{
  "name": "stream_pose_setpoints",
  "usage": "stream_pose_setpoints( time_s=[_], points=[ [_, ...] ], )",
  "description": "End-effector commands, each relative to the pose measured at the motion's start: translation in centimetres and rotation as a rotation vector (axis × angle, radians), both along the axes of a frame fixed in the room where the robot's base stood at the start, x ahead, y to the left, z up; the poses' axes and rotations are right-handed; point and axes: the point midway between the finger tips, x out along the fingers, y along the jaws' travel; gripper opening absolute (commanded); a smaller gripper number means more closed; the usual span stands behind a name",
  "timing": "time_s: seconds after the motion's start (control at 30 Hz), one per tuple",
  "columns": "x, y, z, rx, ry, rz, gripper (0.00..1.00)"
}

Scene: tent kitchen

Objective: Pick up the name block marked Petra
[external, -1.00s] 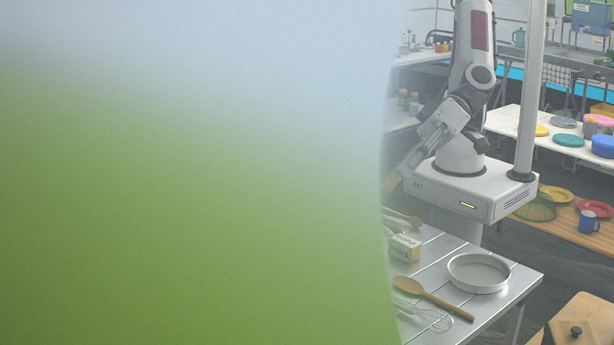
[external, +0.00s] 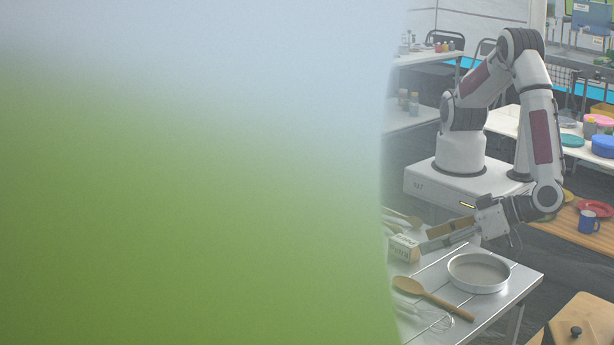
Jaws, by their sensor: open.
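A pale wooden block (external: 404,248) with dark lettering sits on the slatted metal table (external: 512,290), near the edge of the blurred area. The lettering is small and looks like Petra, but I cannot read it surely. My gripper (external: 429,239) is open and empty, low over the table, with its fingers pointing left. Its fingertips are just right of the block in the picture; I cannot tell whether they touch it. Any other name blocks are hidden.
A blurred green and pale shape (external: 190,200) close to the camera hides the left two thirds of the view. A round metal pan (external: 479,273), a wooden spoon (external: 435,297) and a whisk (external: 432,320) lie on the table. Another wooden utensil (external: 405,217) lies behind the block.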

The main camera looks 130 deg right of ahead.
Motion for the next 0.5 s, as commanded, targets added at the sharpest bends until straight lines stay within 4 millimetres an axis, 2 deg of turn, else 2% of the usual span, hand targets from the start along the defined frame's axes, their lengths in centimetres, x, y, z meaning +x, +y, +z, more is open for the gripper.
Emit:
stream_pose_setpoints(
  time_s=[0.1, 0.2, 0.33, 0.5],
  points=[
    [-2.7, -0.2, -1.3, -0.072, 0.034, -0.05, 0.57],
    [-4.1, -0.3, -1.7, -0.114, 0.053, -0.079, 0.57],
    [-5.1, -0.4, -2.0, -0.14, 0.065, -0.099, 0.57],
    [-5.2, -0.5, -2.0, -0.143, 0.067, -0.102, 0.57]
  ],
)
